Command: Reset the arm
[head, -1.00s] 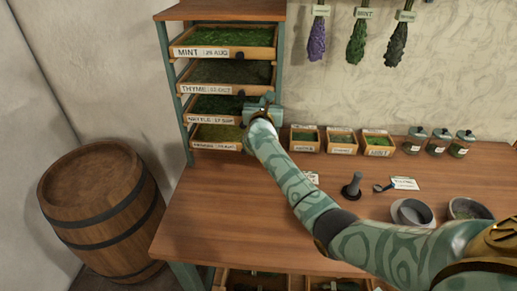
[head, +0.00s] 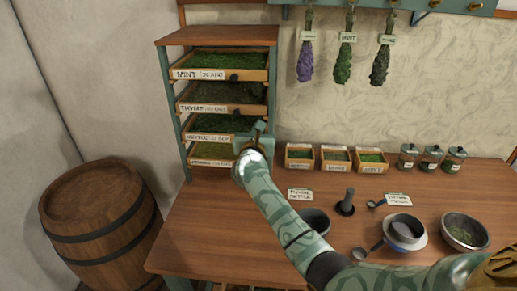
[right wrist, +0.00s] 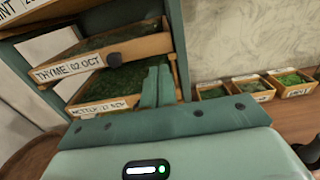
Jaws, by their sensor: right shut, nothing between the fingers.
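My right arm (head: 290,215) reaches from the lower right across the workbench toward a herb drawer rack (head: 185,130). My right gripper (head: 262,130) is shut and empty, at the front right of the rack beside the nettle drawer (head: 208,138). My left gripper is not in view.
The mint drawer (head: 218,75) tops the rack. Small herb trays (head: 336,160) and lidded jars (head: 431,158) line the wall. A barrel (head: 103,220) stands left.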

